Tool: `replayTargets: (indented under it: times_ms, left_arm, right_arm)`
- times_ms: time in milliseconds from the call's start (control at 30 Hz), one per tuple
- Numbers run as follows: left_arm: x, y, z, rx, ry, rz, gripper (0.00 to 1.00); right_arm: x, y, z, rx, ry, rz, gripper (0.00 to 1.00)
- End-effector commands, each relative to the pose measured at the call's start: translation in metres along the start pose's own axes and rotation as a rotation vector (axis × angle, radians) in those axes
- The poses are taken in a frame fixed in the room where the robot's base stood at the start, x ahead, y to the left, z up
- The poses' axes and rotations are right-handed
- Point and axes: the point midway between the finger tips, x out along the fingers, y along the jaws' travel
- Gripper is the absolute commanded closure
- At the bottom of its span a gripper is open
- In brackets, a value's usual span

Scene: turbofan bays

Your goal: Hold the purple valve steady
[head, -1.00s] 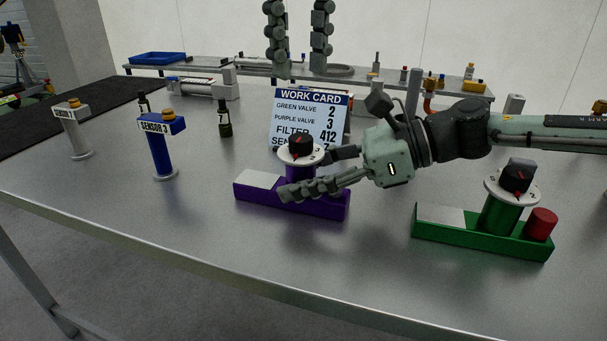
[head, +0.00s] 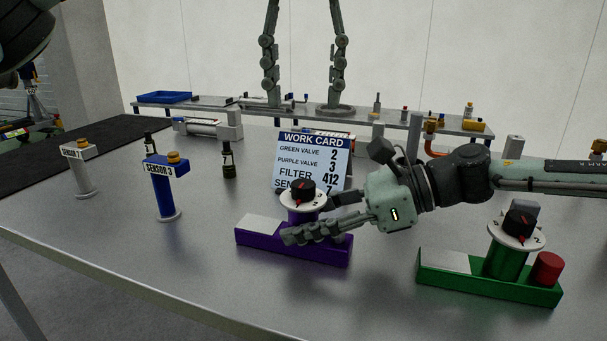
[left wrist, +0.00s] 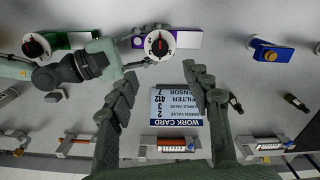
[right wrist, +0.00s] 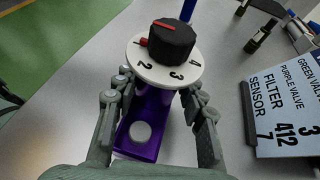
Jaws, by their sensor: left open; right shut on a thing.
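The purple valve has a purple base (head: 270,239), a purple post and a white numbered dial with a black knob (head: 302,190) bearing a red mark. My right gripper (head: 314,217) comes in from the right, its fingers around the post just below the dial. In the right wrist view the fingers stand on both sides of the post, under the white dial (right wrist: 145,70). My left gripper (head: 303,104) hangs above and behind the valve, open and empty, fingers pointing down. The left wrist view shows the dial (left wrist: 152,50) beyond its spread fingers.
The work card (head: 312,160) stands behind the purple valve. A green valve (head: 508,262) with a red cap is at right. The blue sensor 3 post (head: 165,190) and a white sensor post (head: 82,172) are at left. The table front is clear.

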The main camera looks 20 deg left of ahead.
Motion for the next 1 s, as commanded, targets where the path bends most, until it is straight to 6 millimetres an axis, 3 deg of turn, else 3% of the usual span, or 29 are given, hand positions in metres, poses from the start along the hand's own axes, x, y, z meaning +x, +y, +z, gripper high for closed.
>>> replayTargets:
  times_ms: [167,600,800,1000]
  left_arm:
    - [0.018,0.0,0.0,0.035,-0.005,-0.002,0.51]
    - [0.099,-0.001,0.001,0.028,-0.002,-0.002,0.51]
    - [0.116,-0.001,0.0,0.027,0.0,0.0,0.51]
    - [0.119,-0.001,0.0,0.027,0.0,0.0,0.51]
  right_arm:
    - [0.001,0.001,-0.001,0.001,0.001,0.003,1.0]
    - [0.001,0.001,-0.001,0.001,0.001,0.002,1.0]
    - [0.001,0.001,-0.001,0.001,0.001,0.002,1.0]
    - [0.001,0.001,-0.001,0.001,0.001,0.003,1.0]
